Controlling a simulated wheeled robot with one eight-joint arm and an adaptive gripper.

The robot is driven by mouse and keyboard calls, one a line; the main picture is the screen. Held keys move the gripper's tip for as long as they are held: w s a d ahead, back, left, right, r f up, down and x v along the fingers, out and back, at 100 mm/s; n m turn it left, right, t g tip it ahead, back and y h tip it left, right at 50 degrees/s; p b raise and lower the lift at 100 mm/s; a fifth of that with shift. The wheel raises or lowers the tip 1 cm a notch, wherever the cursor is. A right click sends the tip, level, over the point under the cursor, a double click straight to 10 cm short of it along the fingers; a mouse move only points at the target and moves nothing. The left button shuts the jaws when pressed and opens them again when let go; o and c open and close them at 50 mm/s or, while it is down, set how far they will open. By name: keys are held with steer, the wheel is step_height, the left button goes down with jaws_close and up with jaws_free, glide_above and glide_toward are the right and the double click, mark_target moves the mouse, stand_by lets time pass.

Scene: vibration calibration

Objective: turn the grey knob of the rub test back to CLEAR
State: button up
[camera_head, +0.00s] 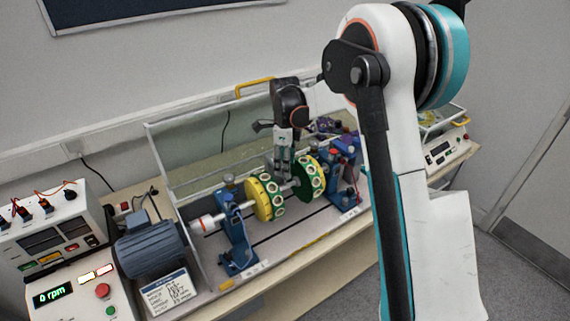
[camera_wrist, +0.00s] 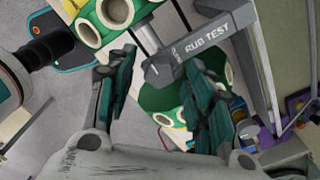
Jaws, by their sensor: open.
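In the wrist view a grey arm (camera_wrist: 212,36) lettered RUB TEST slants down from the upper right. Its lower end is a grey block or knob (camera_wrist: 160,72) beside the shaft (camera_wrist: 148,38). My gripper (camera_wrist: 160,58) is open, one dark green-padded finger on each side of that grey end. Contact cannot be told. In the head view my gripper (camera_head: 283,168) points down over the shaft between the yellow disc (camera_head: 264,197) and the green disc (camera_head: 308,178). The knob is too small to make out there, and no CLEAR mark is readable.
Blue bearing stands (camera_head: 234,232) carry the shaft at both ends. A blue-grey motor (camera_head: 150,248) stands left of them. The control box display (camera_head: 52,296) reads 0 rpm. A clear guard panel (camera_head: 195,150) rises behind the rig. Discs lie close on both sides of my fingers.

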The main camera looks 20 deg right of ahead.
steer(key=shift+f, duration=0.1)
steer(key=c, duration=1.1)
steer(key=shift+o, duration=0.2)
steer(key=shift+n, duration=0.3)
